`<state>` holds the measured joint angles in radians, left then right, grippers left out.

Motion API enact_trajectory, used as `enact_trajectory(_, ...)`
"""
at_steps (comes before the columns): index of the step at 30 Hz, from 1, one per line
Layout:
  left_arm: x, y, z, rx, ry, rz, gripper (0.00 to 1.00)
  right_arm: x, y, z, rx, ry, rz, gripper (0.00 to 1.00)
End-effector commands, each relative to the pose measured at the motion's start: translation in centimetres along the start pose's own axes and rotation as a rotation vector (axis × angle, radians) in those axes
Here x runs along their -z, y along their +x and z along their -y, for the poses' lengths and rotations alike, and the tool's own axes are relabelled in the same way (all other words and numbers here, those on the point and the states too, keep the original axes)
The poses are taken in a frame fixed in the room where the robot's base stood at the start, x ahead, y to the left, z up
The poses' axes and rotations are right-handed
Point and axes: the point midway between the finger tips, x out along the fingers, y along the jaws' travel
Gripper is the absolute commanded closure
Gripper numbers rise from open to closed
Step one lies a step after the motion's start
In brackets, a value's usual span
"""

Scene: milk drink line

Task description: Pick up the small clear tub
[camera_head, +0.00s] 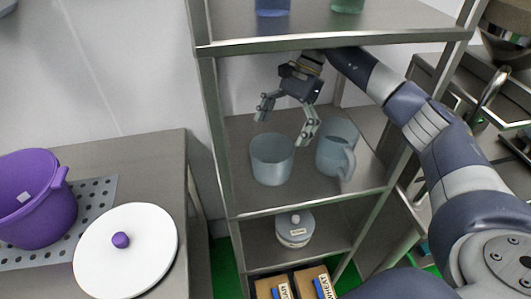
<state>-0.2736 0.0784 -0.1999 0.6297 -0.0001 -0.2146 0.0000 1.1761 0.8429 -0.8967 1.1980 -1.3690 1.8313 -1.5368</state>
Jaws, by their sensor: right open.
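The small clear tub (272,160) stands upright on the middle shelf of the metal rack, a bluish see-through cup shape without a visible handle. My right gripper (284,124) is open and empty, reaching into the rack from the right and pointing down over the tub. One finger is near the tub's left rim side and the other near its right rim. I cannot tell whether either finger touches it. My left gripper is not in view.
A clear jug with a handle (337,152) stands just right of the tub. The upper shelf (330,25) is close above my arm. A lidded jar (295,229) and boxes (312,283) are below. A purple pot (35,205) and white lid (130,262) lie left.

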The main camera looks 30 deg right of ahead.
Motion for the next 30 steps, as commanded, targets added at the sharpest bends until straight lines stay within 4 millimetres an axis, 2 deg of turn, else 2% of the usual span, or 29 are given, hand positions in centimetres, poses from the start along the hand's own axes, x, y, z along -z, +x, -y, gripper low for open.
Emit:
enact_trajectory(1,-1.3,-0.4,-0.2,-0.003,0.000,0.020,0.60,-0.1,0.8,-0.1,-0.005,0.001,0.000,0.00)
enact_trajectory(4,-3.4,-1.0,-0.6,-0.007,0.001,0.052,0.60,-0.1,2.5,-0.1,-0.005,0.000,0.001,0.00)
enact_trajectory(9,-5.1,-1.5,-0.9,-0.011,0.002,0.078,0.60,-0.1,4.4,0.0,-0.002,0.000,0.001,0.00)
enact_trajectory(13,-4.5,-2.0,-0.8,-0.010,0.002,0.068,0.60,-0.2,5.2,-0.1,-0.003,-0.001,0.001,0.00)
enact_trajectory(21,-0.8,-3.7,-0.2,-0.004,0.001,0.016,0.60,-0.4,8.9,-0.1,-0.003,0.000,0.002,0.00)
enact_trajectory(24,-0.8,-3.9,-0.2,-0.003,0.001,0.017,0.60,-0.3,9.7,-0.1,-0.002,0.000,0.002,0.00)
enact_trajectory(30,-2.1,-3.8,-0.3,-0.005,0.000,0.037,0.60,-0.2,9.9,0.0,0.000,-0.001,0.000,0.00)
